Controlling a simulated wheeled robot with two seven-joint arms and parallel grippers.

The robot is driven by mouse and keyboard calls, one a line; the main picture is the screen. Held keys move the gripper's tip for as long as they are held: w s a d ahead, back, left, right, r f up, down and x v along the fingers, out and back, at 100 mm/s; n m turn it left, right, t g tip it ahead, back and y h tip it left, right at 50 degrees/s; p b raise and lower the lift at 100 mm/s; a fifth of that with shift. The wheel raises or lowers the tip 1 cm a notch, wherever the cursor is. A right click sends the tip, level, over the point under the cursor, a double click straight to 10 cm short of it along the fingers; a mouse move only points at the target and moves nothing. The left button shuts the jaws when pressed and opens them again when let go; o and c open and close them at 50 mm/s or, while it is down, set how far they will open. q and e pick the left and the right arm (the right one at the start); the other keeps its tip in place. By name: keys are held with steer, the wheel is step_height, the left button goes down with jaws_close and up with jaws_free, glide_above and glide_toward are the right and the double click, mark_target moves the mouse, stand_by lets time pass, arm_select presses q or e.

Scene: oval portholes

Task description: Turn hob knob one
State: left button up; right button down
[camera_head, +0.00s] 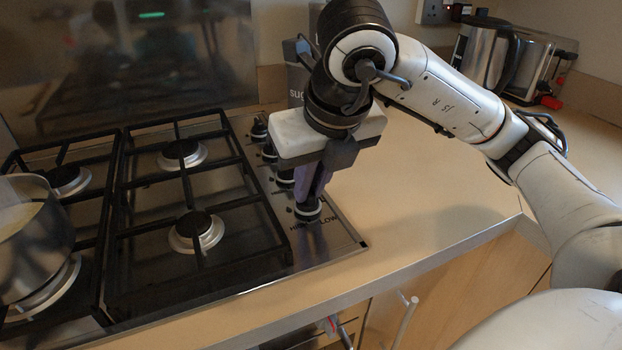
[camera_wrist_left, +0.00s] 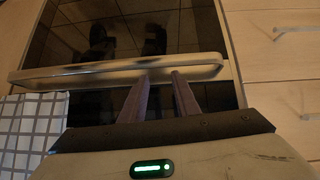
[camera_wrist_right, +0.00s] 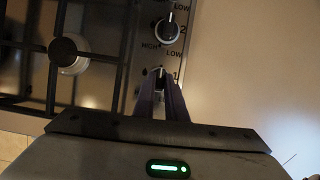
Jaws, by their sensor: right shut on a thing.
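Hob knob one (camera_head: 307,211) is the nearest knob in the row at the hob's right side, by the "HIGH" and "LOW" marks. My right gripper (camera_head: 310,196) points down onto it, with its purple fingers shut on the knob.
Knob two (camera_wrist_right: 168,30) sits just beyond knob one. Black pan supports (camera_head: 185,215) lie left of the knobs, with a steel pot (camera_head: 32,240) at far left. A kettle (camera_head: 485,52) and toaster (camera_head: 537,65) stand at back right. The worktop (camera_head: 420,190) right of the hob is clear.

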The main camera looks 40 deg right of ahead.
stand_by(0.4)
steer(key=c, duration=1.8)
jaws_free()
